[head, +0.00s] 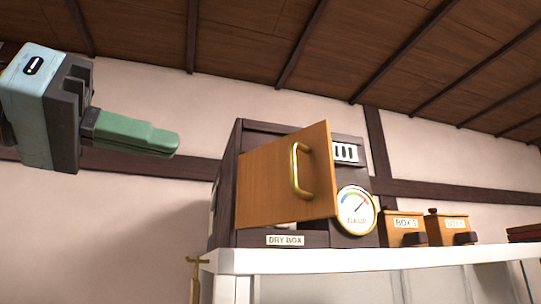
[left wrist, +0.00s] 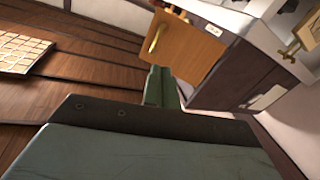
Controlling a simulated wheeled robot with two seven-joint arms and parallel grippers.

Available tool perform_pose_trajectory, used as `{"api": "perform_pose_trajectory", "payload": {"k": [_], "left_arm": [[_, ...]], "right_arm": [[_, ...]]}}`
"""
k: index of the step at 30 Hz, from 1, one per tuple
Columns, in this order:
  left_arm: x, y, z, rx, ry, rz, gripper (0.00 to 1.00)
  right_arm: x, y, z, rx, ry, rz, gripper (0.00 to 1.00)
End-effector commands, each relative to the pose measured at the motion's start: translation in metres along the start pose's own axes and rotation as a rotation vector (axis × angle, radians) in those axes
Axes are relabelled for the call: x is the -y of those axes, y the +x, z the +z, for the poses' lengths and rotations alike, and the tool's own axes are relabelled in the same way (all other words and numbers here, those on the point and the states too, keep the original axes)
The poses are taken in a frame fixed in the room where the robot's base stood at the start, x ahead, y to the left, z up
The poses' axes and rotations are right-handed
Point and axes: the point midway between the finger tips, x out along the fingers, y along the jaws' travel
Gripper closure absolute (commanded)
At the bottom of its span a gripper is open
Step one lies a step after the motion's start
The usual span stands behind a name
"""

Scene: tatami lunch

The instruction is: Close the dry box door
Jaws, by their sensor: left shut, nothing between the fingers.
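The dry box (head: 286,240) is a dark wooden cabinet on a white-topped stand. Its tan door (head: 265,185) stands partly open, with the handle edge swung out toward me. A brass handle (head: 299,170) is on the door. In the left wrist view the door (left wrist: 198,52) and handle (left wrist: 155,38) show beyond the fingers. My left gripper (head: 176,147) is shut and empty, up and left of the door in the head view, apart from it there. It also shows in the left wrist view (left wrist: 160,80). Most of the box's inside is hidden by the door. My right gripper is out of view.
A round dial (head: 357,211) is on the box front, right of the door. Two small labelled boxes (head: 404,235) (head: 447,236) stand on the white shelf (head: 340,257) to the right. A brass piece (head: 197,262) shows at lower left. The wall space around my left gripper looks clear.

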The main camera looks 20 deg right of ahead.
Motion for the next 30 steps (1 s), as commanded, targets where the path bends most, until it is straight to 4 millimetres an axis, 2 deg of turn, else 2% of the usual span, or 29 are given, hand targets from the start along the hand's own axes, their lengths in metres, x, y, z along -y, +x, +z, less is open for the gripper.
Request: {"api": "perform_pose_trajectory", "payload": {"k": [1,3,8,11,21,25,30], "left_arm": [[-0.01,-0.003,-0.004,0.005,0.08,-0.023,1.0],[-0.017,-0.005,-0.005,0.009,0.155,-0.044,1.0],[-0.02,0.004,-0.006,0.014,0.199,-0.057,1.0],[-0.02,0.02,-0.006,0.015,0.197,-0.054,1.0],[-0.016,0.092,-0.007,0.014,0.192,-0.052,1.0],[-0.015,0.114,-0.007,0.013,0.19,-0.051,1.0],[-0.014,0.13,-0.006,0.011,0.191,-0.053,1.0]], "right_arm": [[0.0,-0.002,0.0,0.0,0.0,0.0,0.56],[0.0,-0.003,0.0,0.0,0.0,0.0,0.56],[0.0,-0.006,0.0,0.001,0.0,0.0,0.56],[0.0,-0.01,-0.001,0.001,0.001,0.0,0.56],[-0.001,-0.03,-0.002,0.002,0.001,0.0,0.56],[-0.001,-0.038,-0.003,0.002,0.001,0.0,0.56],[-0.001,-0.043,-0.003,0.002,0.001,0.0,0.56]]}}
